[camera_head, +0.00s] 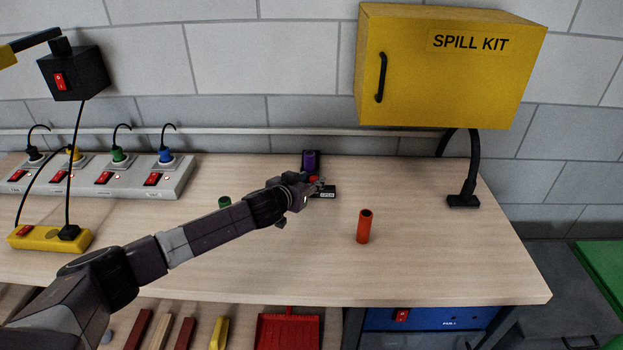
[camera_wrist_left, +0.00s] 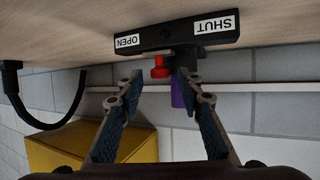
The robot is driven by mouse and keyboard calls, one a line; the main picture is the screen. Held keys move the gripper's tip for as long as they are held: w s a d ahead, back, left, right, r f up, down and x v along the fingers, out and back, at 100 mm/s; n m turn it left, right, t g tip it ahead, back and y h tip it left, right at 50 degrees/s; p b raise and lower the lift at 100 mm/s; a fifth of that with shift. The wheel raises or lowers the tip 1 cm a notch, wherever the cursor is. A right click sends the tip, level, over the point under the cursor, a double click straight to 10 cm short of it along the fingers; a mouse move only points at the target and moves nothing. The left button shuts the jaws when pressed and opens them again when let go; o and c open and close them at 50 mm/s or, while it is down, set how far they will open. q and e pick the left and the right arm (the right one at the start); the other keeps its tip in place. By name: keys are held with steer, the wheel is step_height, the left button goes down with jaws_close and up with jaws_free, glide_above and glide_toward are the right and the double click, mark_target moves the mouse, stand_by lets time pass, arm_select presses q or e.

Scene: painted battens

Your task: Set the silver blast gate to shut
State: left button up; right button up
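A black base (camera_head: 325,192) with white labels sits on the bench; its OPEN label shows in the head view. In the left wrist view, which is upside down, the base (camera_wrist_left: 178,36) carries OPEN at picture left and SHUT at picture right. A purple part (camera_wrist_left: 178,93) lies behind, also visible in the head view (camera_head: 310,160). My left gripper (camera_head: 317,187) is at the base, its fingers (camera_wrist_left: 160,84) open with the knob around the gap between their tips. I cannot tell contact. My right gripper is out of view.
An orange-red cylinder (camera_head: 363,227) stands to the right on the bench. A small green object (camera_head: 224,202) is beside my left arm. Power strips (camera_head: 120,177) line the left back. A yellow spill kit cabinet (camera_head: 440,70) hangs above. The bench's right front is clear.

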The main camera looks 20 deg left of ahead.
arm_select(q)
steer(key=shift+w+f, duration=0.1)
steer(key=shift+w, duration=0.25)
steer(key=shift+c, duration=1.9)
steer(key=c, duration=0.5)
jaws_close()
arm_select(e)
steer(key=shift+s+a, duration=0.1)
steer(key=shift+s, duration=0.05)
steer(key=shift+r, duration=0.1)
